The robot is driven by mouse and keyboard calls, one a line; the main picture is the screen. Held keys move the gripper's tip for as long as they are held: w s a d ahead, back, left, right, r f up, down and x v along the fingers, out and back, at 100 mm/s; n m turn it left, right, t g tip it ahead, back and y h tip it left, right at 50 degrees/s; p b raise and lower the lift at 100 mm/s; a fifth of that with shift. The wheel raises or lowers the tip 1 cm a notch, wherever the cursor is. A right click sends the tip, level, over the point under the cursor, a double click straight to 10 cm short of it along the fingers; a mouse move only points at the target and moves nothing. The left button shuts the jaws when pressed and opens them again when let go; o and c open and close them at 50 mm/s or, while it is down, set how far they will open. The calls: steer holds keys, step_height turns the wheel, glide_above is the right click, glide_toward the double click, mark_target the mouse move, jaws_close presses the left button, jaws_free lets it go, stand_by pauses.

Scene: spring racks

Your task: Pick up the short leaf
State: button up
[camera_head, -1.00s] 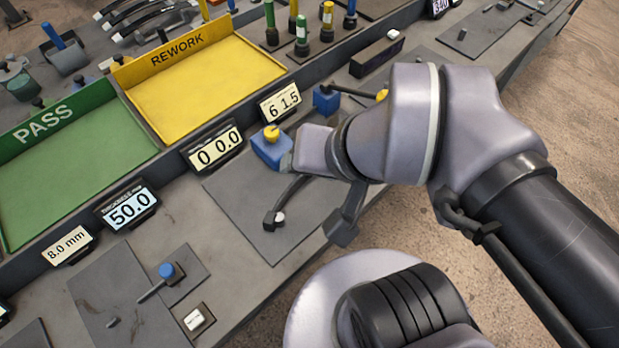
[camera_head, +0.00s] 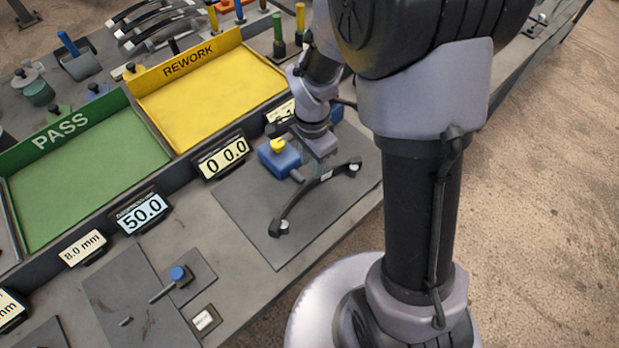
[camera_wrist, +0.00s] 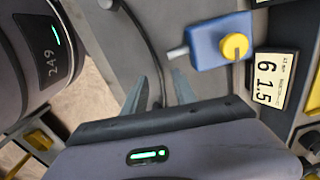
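A dark curved leaf (camera_head: 309,190) with an eye at each end lies on a grey mat beside a blue gauge block with a yellow knob (camera_head: 279,158). I cannot tell by a label whether it is the short one. In the wrist view the leaf (camera_wrist: 152,35) runs as a dark strip toward the gap between my fingers. The lower part of the gap is hidden by the gripper body.
Several curved leaves (camera_head: 155,22) rest in a rack at the back left. The yellow REWORK tray (camera_head: 200,105) and green PASS tray (camera_head: 80,185) stand left, with displays before them (camera_head: 222,156). The blue block (camera_wrist: 222,42) is close to my fingers.

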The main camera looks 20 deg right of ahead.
mark_target(311, 180)
step_height(311, 180, down, 3)
steer(key=shift+f+b, duration=0.1)
steer(key=shift+b, duration=0.2)
steer(key=f, duration=0.1)
steer(key=f+b, duration=0.1)
steer(key=f, duration=0.1)
steer(key=f+b, duration=0.1)
steer(key=f, duration=0.1)
steer(key=shift+s+a+f, duration=0.1)
steer(key=shift+s+a, duration=0.15)
steer(key=shift+s, duration=0.05)
jaws_close()
stand_by(0.7)
